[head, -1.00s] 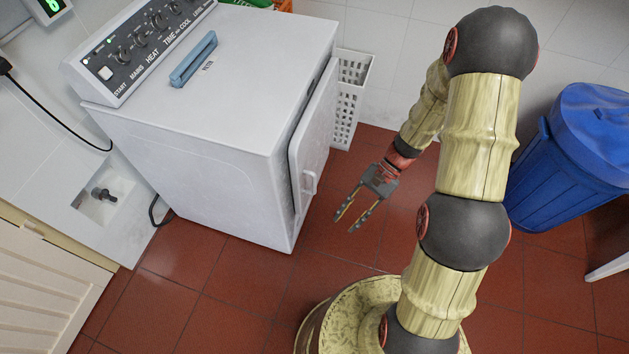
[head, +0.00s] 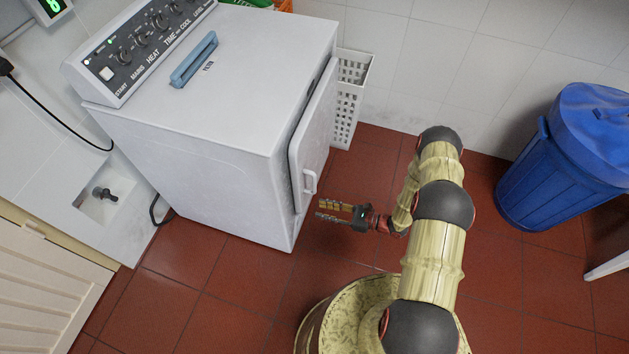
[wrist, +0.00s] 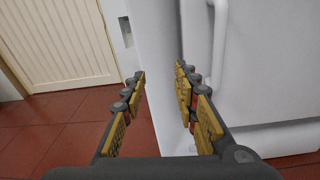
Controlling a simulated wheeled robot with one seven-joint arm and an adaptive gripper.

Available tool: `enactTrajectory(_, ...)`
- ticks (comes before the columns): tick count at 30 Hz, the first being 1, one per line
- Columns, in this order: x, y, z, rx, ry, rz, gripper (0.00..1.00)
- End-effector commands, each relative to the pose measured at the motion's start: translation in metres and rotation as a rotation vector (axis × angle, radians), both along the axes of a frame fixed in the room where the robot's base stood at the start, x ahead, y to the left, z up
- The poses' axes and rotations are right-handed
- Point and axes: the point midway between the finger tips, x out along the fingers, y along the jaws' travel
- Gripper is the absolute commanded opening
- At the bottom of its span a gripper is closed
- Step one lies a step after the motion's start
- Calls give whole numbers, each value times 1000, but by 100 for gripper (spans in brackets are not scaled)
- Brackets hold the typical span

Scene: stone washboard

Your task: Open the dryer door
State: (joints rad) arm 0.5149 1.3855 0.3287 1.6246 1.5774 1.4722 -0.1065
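The white dryer (head: 200,130) stands on the left in the head view. Its door (head: 316,130) is on the side facing right and looks slightly ajar, with a dark gap along its left edge. A white handle (head: 310,182) sits low on the door; it also shows in the wrist view (wrist: 219,45). My gripper (head: 327,210) is open and empty, just below and right of the handle, fingers pointing left. In the wrist view my gripper's fingers (wrist: 160,72) are spread, with the dryer's corner edge between them and the handle beyond the right finger. I see no contact.
A white perforated basket (head: 347,100) stands behind the door against the tiled wall. A blue bin (head: 570,160) is at the right. Red floor tiles (head: 235,290) in front of the dryer are clear. A cream slatted door (wrist: 62,40) shows beyond in the wrist view.

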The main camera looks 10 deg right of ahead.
Motion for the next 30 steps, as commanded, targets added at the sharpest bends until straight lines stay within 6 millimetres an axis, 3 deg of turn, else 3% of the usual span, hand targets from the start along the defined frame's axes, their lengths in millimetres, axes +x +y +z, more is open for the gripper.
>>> enactTrajectory(1,20,-11,4,-1,-31,-50,30)
enactTrajectory(3,41,-24,9,3,-63,-114,30)
enactTrajectory(6,61,-38,17,12,-100,-184,30)
enactTrajectory(9,68,-42,24,26,-125,-218,30)
enactTrajectory(24,109,8,25,27,-134,-211,30)
enactTrajectory(30,117,16,26,28,-132,-213,30)
